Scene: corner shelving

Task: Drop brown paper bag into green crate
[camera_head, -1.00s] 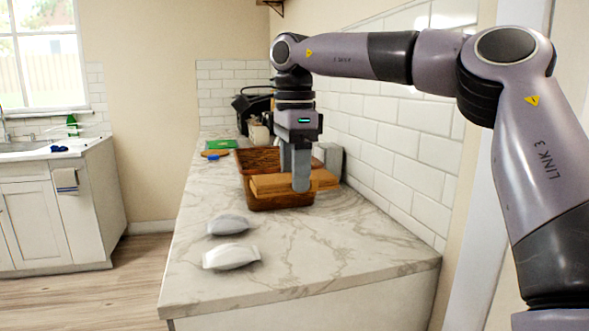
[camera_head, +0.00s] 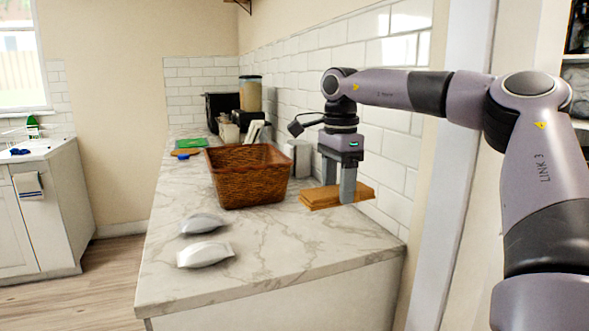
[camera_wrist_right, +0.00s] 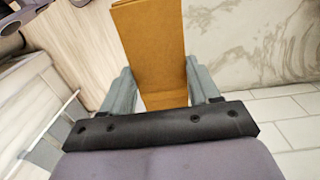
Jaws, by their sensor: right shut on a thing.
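The brown paper bag (camera_head: 322,198) is a flat tan-brown packet, held level close above the right part of the marble counter. My right gripper (camera_head: 339,196) points down and is shut on it. In the right wrist view the bag (camera_wrist_right: 150,45) lies between the two grey fingers (camera_wrist_right: 160,95). I cannot tell whether the bag touches the counter. No green crate shows clearly; a brown woven basket (camera_head: 250,190) stands on the counter left of the bag, apart from it. My left gripper is not in view.
Two pale pouches (camera_head: 204,254) lie at the front left of the marble counter (camera_head: 290,240). Behind the basket are a green item (camera_head: 190,143), a blue-handled item (camera_head: 187,155), a tall jar (camera_head: 250,94) and dark appliances. A tiled wall (camera_head: 300,90) borders the right side.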

